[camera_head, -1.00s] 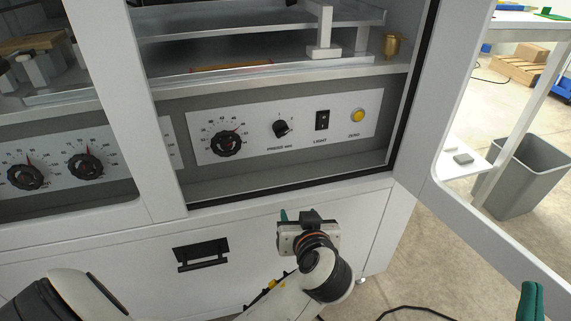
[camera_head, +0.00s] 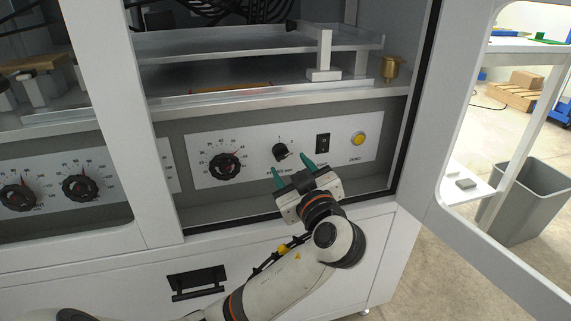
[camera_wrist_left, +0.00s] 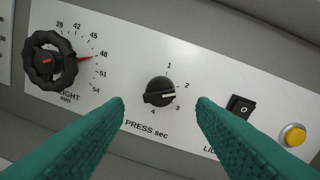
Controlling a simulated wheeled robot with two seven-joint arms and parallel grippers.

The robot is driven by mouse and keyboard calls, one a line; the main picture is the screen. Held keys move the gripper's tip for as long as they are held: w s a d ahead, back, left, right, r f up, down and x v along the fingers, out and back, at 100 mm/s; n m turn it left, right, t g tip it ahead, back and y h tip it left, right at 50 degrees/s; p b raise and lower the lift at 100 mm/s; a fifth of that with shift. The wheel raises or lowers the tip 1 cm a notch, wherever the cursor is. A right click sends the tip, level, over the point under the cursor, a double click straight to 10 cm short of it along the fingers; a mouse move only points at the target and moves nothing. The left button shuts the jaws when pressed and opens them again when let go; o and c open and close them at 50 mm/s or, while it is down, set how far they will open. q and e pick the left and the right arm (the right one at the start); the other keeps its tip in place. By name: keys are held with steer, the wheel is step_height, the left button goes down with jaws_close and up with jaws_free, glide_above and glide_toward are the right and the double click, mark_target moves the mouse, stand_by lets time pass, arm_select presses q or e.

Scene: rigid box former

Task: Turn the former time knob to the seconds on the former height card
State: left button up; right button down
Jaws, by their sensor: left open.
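The PRESS sec knob (camera_head: 281,152) is a small black dial on the white panel. My left gripper (camera_head: 291,167) is open in front of the panel, just below the knob. In the wrist view its green fingers (camera_wrist_left: 160,103) lie to either side of the knob, apart from it, with nothing between them. The fingers cover part of the panel lettering. No height card can be made out. My right gripper is not in view.
The red-pointer height dial (camera_head: 224,167) is left of the knob. The black light switch (camera_head: 322,144) and yellow ZERO button (camera_head: 358,139) are to its right. A shelf edge (camera_head: 270,103) runs above the panel. The open cabinet door (camera_head: 440,225) stands at right.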

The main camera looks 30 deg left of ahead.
mark_target(284, 158)
arm_select(q)
steer(key=shift+b+x, duration=0.4)
steer(key=shift+x, duration=1.75)
steer(key=shift+c, duration=0.3)
steer(key=c, duration=0.9)
